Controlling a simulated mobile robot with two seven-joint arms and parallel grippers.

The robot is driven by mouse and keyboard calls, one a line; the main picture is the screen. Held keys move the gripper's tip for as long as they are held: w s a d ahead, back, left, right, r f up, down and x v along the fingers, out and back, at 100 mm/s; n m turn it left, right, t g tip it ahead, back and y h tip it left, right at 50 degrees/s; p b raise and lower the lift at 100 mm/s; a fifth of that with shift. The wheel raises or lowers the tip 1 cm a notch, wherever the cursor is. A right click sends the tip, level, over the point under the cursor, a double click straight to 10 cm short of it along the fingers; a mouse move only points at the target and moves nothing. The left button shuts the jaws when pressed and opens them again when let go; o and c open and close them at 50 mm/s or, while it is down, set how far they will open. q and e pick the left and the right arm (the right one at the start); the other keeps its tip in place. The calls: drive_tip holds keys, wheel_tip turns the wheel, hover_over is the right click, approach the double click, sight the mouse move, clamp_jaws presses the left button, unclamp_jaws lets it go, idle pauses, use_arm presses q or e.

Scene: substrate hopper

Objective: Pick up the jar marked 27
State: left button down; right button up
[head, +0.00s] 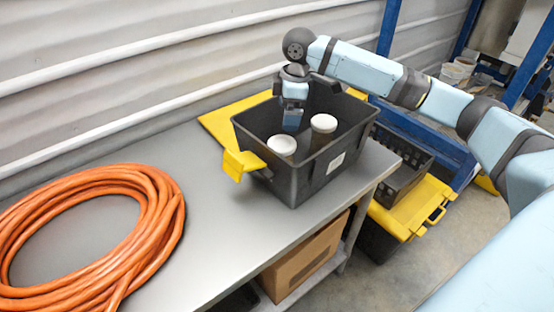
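A black bin (312,178) with a yellow handle stands on the grey table. Two jars with white lids show inside it: a nearer jar (282,145) at the front left and a second jar (323,123) to its right and farther back. No number can be read on either. My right arm comes in from the right, and its gripper (292,122) points down into the bin, behind the nearer jar and left of the second one. Its fingertips are too small to judge, and I cannot tell whether they touch anything. My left gripper is out of view.
A coiled orange hose (165,215) covers the left of the table (215,240). The tabletop between hose and bin is clear. A ribbed wall (100,100) runs behind. A cardboard box (303,258) sits below; a yellow-lidded case (405,215) stands right of the table.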

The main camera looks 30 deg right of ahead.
sight(283, 143)
drive_tip(key=f, duration=0.6)
drive_tip(key=shift+w+a, duration=0.15)
drive_tip(key=shift+a, duration=0.15)
drive_tip(key=shift+a+f+p, duration=0.1)
drive_tip(key=shift+a+f, duration=0.1)
drive_tip(key=shift+f, duration=0.7)
drive_tip(key=shift+a+f+p, duration=0.1)
drive_tip(key=shift+a+f, duration=0.05)
drive_tip(key=shift+f, duration=0.8)
drive_tip(key=shift+a+f+p, duration=0.1)
drive_tip(key=shift+a+f, duration=0.1)
drive_tip(key=shift+f, duration=0.7)
drive_tip(key=c, duration=1.5)
